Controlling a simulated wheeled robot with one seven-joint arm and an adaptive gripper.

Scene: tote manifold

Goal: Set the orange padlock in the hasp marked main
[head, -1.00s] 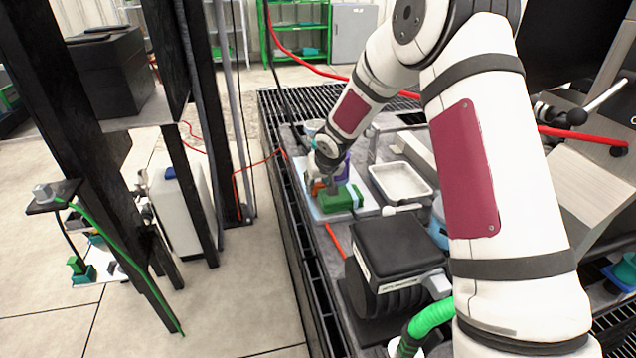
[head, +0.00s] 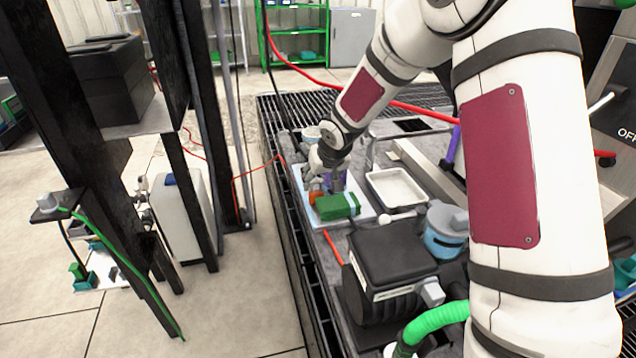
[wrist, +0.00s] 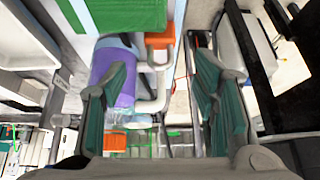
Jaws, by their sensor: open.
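An orange block with a pale U-shaped loop below it, which looks like the padlock (wrist: 160,40), lies between and ahead of my fingertips in the wrist view. In the head view an orange piece (head: 315,196) shows beside the green block (head: 337,206) on a pale board. My gripper (wrist: 163,85) is open, its two teal-padded fingers apart with nothing visibly clamped. In the head view my gripper is over the board, partly hidden by my wrist. A purple piece (wrist: 122,92) is by the left finger. No marking "main" is readable, and I cannot pick out that hasp.
A white tray (head: 371,188) lies right of the board. A black pump-like unit (head: 385,255) with a green hose (head: 440,322) stands in front, beside a blue-grey canister (head: 445,240). Dark posts (head: 200,180) rise at left. A red cable crosses behind my arm.

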